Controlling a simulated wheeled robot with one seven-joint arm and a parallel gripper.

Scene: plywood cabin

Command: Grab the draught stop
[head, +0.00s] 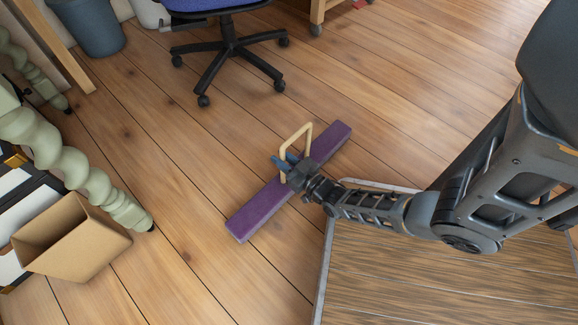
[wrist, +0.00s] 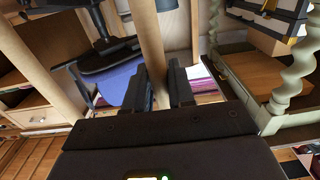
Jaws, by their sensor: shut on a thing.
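The draught stop (head: 262,208) is a long purple bar with a pale wooden loop handle (head: 297,130) standing up from its middle. In the head view it lies diagonally on the plank floor. My gripper (head: 284,164) is at the handle's near-left upright, with its blue-tipped fingers around it. In the wrist view my gripper (wrist: 160,88) is shut on the pale handle bar (wrist: 151,45), which passes between the two dark fingers. The purple bar is not clearly seen in the wrist view. The middle of the bar is partly hidden by my gripper in the head view.
An office chair (head: 230,48) on castors stands beyond the draught stop. A grey bin (head: 97,28) is at the upper left. An open cardboard box (head: 75,238) and pale twisted posts (head: 75,165) are at the left. The floor (head: 165,190) between is clear.

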